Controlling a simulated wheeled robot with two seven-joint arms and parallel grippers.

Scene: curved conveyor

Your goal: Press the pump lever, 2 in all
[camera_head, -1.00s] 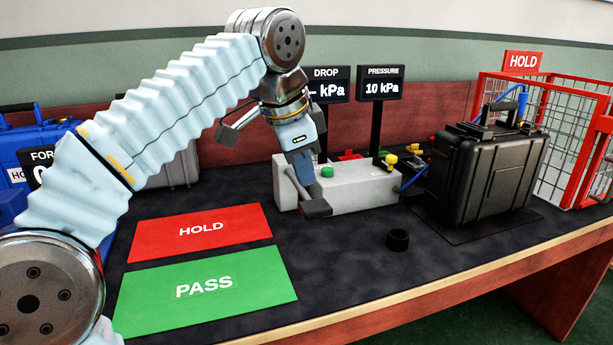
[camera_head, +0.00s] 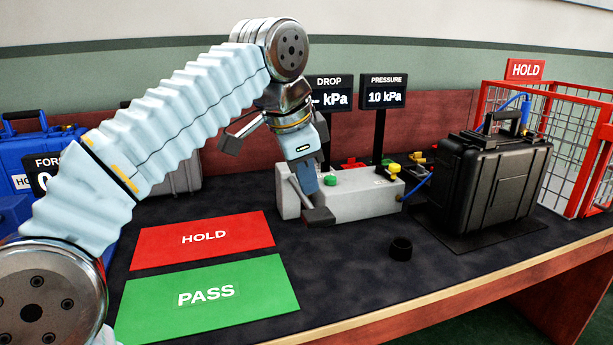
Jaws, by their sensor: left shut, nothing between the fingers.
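The grey test box (camera_head: 355,199) stands on the dark bench top, with a green button (camera_head: 330,180) on top. At its left front, a grey bar with a dark flat end (camera_head: 318,216) slopes down toward me; it looks like the pump lever. My left gripper (camera_head: 308,187) points down at this bar from above, shut and empty. Its tip overlaps the bar in the picture, and I cannot tell whether they touch. The pressure display (camera_head: 384,93) reads 10 kPa. My right gripper is out of view.
A black case (camera_head: 490,185) stands on the right, with a blue hose to the box. A red wire cage (camera_head: 570,130) is behind it. A black ring (camera_head: 400,248) lies in front. Red HOLD (camera_head: 203,240) and green PASS (camera_head: 206,297) mats are clear. Blue cases (camera_head: 35,145) stand left.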

